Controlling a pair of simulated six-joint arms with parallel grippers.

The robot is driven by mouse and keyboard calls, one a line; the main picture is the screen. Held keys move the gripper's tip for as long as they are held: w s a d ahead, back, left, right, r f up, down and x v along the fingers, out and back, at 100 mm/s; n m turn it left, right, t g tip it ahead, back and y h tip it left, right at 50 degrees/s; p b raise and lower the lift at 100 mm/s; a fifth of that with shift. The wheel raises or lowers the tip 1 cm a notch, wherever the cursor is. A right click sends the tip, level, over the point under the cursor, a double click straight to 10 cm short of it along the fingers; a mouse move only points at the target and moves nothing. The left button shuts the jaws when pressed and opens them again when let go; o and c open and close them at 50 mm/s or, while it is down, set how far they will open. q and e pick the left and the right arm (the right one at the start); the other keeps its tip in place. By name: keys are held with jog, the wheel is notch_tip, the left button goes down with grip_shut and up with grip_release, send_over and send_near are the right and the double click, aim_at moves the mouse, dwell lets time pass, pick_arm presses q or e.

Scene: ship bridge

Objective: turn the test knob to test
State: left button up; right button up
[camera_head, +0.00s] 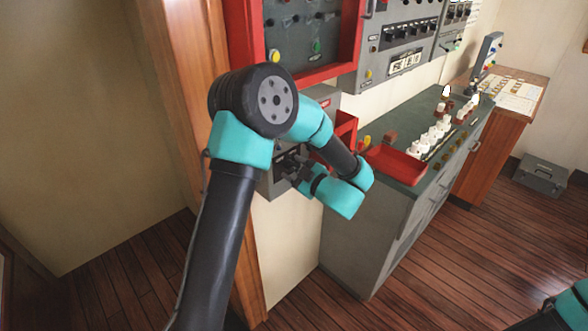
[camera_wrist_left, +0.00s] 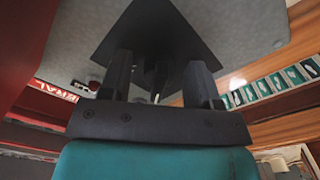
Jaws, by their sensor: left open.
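My left gripper (camera_head: 288,166) is at the front of a grey wall box (camera_head: 318,95), below a red-framed panel. My own arm covers much of the box. In the left wrist view the two fingers (camera_wrist_left: 158,68) are apart, on either side of a dark knob-like piece (camera_wrist_left: 154,77). Behind it is a black diamond-shaped plate (camera_wrist_left: 158,28) on a grey face (camera_wrist_left: 75,30). This piece may be the test knob; its markings and pointer direction do not show. I cannot tell whether the fingers touch it.
A red tray (camera_head: 396,163) lies on the grey console (camera_head: 340,240) to the right of my left gripper. Switch panels (camera_head: 400,40) hang above. A wooden post (camera_head: 195,45) stands at the left. The wooden floor (camera_head: 450,265) in front is mostly clear.

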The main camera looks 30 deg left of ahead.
pick_arm(q)
jog(key=shift+a, duration=0.15)
jog(key=c, duration=0.9)
jog(key=shift+m, duration=0.3)
jog(key=m, duration=0.6)
jog(key=shift+s, duration=0.15)
jog(key=m, duration=0.3)
jog(key=shift+s+m, duration=0.1)
jog(key=shift+m, duration=2)
jog(key=shift+s, duration=0.1)
